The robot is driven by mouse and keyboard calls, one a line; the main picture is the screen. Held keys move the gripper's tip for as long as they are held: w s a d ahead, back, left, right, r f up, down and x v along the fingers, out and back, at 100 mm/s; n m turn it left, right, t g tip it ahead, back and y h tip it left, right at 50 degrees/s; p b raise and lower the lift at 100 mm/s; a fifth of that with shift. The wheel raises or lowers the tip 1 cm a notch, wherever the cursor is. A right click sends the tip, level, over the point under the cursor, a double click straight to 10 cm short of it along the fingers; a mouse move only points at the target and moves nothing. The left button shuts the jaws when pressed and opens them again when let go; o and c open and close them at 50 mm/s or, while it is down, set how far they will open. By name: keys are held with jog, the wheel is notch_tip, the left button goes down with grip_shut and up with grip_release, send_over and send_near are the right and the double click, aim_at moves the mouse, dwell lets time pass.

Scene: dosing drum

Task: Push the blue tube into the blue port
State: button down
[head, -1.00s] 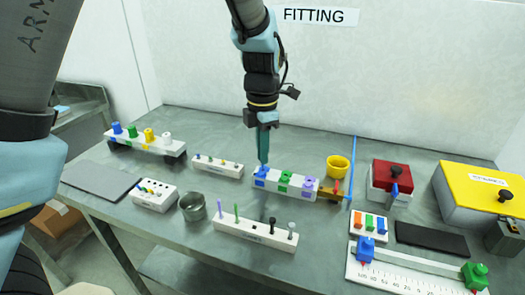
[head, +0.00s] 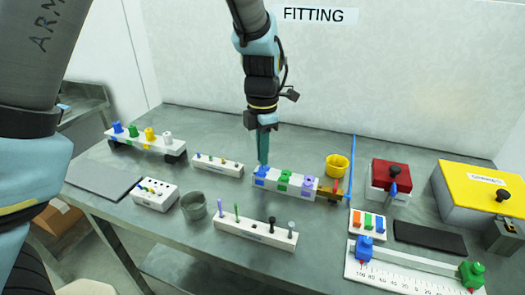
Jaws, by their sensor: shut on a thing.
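My gripper (head: 263,160) points straight down over the left end of a white block with coloured ports. The blue port (head: 260,174) is on that block, directly under my fingertips. My gripper is shut on the blue tube, which is mostly hidden between the fingers. I cannot tell how deep the tube sits in the port. The green port (head: 285,177) and the purple port (head: 308,182) stand to the right on the same block.
A yellow cup (head: 337,166) and a red-lidded box (head: 390,178) stand to the right. A white rack with thin pegs (head: 255,233) lies in front, with a grey cup (head: 193,207) at its left. A small white rack (head: 217,164) stands close on the left.

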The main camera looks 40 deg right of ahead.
jog(key=shift+f+b, duration=0.4)
jog(key=shift+f, duration=0.7)
dwell(0.3)
jog(key=c, duration=0.9)
grip_release()
jog(key=shift+r, duration=0.15)
notch_tip(320, 180, up, 11)
jog(key=shift+f+b, duration=0.2)
jog(key=shift+b, duration=0.5)
